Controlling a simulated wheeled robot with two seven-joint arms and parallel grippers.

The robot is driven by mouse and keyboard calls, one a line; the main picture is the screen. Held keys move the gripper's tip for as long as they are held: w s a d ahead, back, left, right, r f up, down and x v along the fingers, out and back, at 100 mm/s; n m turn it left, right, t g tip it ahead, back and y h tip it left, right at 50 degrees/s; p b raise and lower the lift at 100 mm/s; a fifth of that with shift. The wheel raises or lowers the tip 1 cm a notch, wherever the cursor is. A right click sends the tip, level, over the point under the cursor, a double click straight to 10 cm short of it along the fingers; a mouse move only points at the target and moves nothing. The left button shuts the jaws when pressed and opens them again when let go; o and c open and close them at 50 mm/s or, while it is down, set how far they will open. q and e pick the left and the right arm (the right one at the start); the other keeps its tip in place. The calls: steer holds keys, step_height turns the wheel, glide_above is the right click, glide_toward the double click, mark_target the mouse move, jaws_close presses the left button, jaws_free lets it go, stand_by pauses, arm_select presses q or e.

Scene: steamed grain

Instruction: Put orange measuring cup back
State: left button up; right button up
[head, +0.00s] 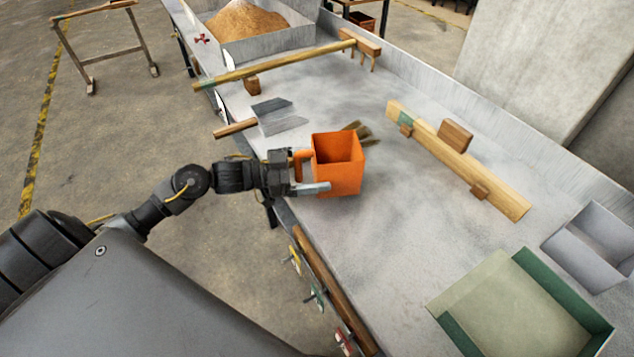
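The orange measuring cup (339,178) is a square, open-topped box with a handle on its left side. It is upright over the left part of the grey metal table (400,240); I cannot tell whether its base touches the surface. My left gripper (307,172) is at the handle, its fingers closed around it, with the near finger showing in front of the cup's lower left. The inside of the cup looks empty. My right gripper is not in view.
A brush (360,131) lies behind the cup. A scoop (277,116) and a wooden rake (280,65) lie farther back. A long wooden board (460,160) lies right. A green-edged tray (505,305) and a grey bin (592,245) stand front right. The table's middle is clear.

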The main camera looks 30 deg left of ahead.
arm_select(q)
steer(key=shift+s+d+f, duration=0.1)
steer(key=shift+d+f, duration=0.15)
steer(key=shift+f, duration=0.05)
steer(key=f, duration=0.3)
steer(key=shift+s+d+f, duration=0.1)
steer(key=shift+d, duration=0.2)
steer(key=shift+f, duration=0.4)
steer(key=o, duration=1.6)
steer(key=shift+c, duration=0.2)
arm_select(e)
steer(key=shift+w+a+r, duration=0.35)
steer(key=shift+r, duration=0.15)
